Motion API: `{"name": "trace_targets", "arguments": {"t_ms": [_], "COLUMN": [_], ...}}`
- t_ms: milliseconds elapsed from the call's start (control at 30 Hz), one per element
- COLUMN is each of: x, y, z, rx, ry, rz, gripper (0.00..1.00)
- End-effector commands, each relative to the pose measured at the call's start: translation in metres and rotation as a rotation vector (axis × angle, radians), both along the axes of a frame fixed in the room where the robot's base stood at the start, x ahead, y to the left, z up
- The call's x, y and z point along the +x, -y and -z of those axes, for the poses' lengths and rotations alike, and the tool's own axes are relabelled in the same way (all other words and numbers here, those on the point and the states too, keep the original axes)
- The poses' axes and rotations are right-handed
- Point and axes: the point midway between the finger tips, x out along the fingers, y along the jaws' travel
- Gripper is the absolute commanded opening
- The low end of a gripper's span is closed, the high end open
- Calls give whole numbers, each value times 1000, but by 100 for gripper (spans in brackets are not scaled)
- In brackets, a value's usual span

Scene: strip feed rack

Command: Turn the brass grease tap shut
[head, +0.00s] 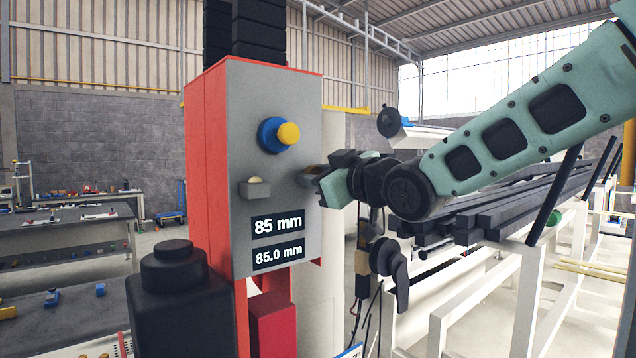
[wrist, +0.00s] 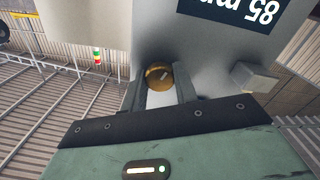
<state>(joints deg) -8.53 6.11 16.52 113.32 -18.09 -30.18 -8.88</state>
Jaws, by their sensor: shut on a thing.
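The brass grease tap (wrist: 158,76) is a round brass knob with a light mark on its face, on the grey front of the red-sided machine. In the head view the tap (head: 312,171) shows only partly, at the panel's right side, with my gripper (head: 322,182) in front of it. In the wrist view my gripper (wrist: 158,92) has one finger on each side of the tap and is shut on it. The mark is tilted in the wrist view; I cannot tell from it how far the tap is turned.
A yellow knob on a blue collar (head: 288,133), a small grey block (head: 255,189) and two black labels (head: 278,224) reading 85 mm and 85.0 mm are on the panel. A black canister (head: 180,300) stands front left. A rack of dark bars (head: 500,212) lies right.

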Motion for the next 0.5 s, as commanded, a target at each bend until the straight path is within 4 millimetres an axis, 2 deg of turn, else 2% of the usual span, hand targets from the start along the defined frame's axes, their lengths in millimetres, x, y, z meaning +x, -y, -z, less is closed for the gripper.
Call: {"name": "trace_targets", "arguments": {"t_ms": [500], "x": [0], "y": [0], "z": [0], "rx": [407], "ry": [-276], "rz": [1], "gripper": [6]}}
